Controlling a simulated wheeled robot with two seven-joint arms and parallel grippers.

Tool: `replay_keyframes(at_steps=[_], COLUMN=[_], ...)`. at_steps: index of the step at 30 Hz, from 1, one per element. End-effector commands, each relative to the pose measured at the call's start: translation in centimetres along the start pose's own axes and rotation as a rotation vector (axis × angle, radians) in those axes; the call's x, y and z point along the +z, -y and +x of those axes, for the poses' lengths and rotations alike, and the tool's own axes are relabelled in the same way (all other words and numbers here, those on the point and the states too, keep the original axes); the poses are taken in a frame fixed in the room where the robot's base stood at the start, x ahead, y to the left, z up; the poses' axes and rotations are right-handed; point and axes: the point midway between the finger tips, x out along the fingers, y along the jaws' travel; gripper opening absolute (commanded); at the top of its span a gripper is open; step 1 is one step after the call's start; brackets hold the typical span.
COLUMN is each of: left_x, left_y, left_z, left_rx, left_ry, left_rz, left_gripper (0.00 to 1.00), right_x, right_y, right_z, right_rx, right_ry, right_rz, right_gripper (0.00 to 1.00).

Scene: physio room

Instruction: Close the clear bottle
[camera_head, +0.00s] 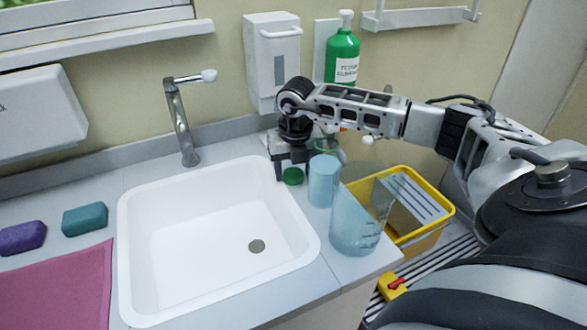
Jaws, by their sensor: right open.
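My right gripper (293,172) reaches in from the right and points down at the counter behind the sink's right corner. Its jaws are open, with a round green cap (292,176) on the counter between or just in front of the fingertips; I cannot tell whether they touch it. A clear, greenish object (331,148), possibly the clear bottle, shows partly behind the gripper and a blue cup; its top and most of its body are hidden. My left gripper is out of view.
The blue cup (322,181) and a large clear bluish container (358,222) stand right of the white sink (205,230). A yellow bin (437,218) is beyond the counter edge. A faucet (181,120), soap dispenser (272,60) and green bottle (342,57) are behind.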

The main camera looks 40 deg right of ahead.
Motion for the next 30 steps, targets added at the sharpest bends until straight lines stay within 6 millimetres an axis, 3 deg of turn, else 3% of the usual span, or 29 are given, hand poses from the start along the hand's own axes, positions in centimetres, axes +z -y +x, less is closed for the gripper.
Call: replay_keyframes(at_steps=[9, 13, 24, 30], left_x=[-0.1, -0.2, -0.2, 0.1], left_y=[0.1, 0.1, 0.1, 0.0], left_z=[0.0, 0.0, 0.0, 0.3], left_rx=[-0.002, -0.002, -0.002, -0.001], left_ry=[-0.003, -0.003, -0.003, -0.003], left_rz=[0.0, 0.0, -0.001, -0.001], left_gripper=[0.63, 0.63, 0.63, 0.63], right_x=[0.0, 0.0, 0.1, 0.4], right_y=[0.0, 0.0, 0.0, -0.1], right_z=[0.1, 0.1, -0.1, -2.7], right_rx=[0.0, 0.0, 0.001, 0.004], right_ry=[0.0, 0.0, 0.001, 0.005], right_rz=[-0.001, -0.001, -0.001, -0.001], right_gripper=[0.54, 0.21, 0.21, 0.21])
